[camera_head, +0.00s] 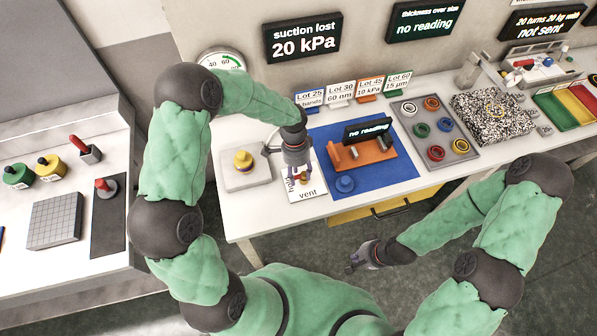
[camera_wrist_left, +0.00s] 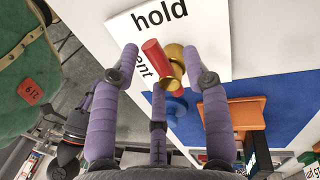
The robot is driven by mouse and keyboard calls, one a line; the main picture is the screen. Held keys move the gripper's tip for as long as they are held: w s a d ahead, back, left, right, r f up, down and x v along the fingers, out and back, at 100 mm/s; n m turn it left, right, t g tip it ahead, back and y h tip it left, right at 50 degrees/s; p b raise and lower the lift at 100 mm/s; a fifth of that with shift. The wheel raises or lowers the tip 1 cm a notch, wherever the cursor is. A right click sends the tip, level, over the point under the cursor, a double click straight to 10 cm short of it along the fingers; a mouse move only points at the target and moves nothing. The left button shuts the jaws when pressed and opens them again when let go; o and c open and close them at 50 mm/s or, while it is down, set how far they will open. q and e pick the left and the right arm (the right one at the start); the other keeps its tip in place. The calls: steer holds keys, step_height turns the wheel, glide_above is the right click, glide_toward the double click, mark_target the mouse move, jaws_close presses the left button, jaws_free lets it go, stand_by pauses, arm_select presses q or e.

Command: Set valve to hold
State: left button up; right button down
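The valve has a red handle (camera_wrist_left: 154,53) on a brass hub (camera_wrist_left: 173,78) and sits on a white plate (camera_wrist_left: 210,45) marked "hold" and "vent". In the left wrist view the handle points up and left, between the two words. In the head view the valve is mostly hidden by my left gripper (camera_head: 300,176), and the plate (camera_head: 309,194) shows below it. My left gripper's purple fingers (camera_wrist_left: 160,100) are spread around the valve, with no clear grip on it. My right gripper (camera_head: 353,262) hangs open and empty in front of the bench.
A blue mat (camera_head: 390,181) with an orange fixture (camera_head: 367,160) and a blue knob (camera_head: 345,184) lies to the right. A pale block with a yellow knob (camera_head: 243,161) stands to the left. A wall display (camera_head: 303,37) reads "suction lost 20 kPa". A gauge (camera_head: 222,61) is behind my left arm.

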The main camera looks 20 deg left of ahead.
arm_select(q)
step_height(320, 180, up, 12)
steer(key=w+a, duration=0.1)
steer(key=shift+w+a, duration=0.2)
steer(key=shift+w, duration=0.2)
steer(key=shift+f, duration=0.15)
stand_by(0.4)
